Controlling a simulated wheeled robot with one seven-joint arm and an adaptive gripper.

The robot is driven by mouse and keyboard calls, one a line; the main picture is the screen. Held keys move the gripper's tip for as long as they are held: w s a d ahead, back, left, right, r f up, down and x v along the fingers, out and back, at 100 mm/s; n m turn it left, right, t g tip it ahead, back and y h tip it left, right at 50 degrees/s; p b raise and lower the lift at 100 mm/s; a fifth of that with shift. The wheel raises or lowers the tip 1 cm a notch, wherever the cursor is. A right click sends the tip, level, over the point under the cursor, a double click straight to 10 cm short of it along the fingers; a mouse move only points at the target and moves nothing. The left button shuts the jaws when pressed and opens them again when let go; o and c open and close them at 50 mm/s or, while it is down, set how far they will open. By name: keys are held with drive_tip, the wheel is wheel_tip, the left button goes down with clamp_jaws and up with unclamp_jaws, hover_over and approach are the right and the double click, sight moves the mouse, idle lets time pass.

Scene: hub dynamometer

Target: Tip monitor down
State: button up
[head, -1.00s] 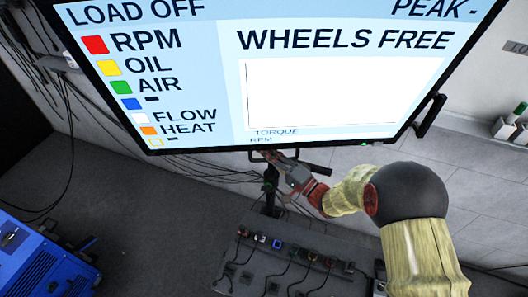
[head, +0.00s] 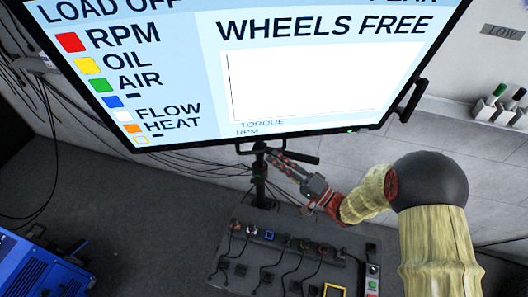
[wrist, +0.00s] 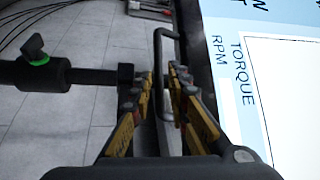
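The monitor (head: 200,60) is a large black-framed screen reading "WHEELS FREE", tilted in the head view and cut off by the top edge. Its lower edge also shows at the right of the wrist view (wrist: 270,80). In the wrist view a U-shaped black handle (wrist: 158,45) stands beside the screen. My gripper (head: 275,163) is just under the monitor by this handle. Its two fingers (wrist: 162,95) are apart, with the handle seen between and beyond them. Contact cannot be told.
A blue machine (head: 45,270) is at lower left. A second black handle (head: 412,100) is on the monitor's right side. A knob with a green ring (wrist: 40,60) juts in at the wrist view's left.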

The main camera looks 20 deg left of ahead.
drive_tip(key=shift+v, duration=0.9)
drive_tip(key=shift+c, duration=1.4)
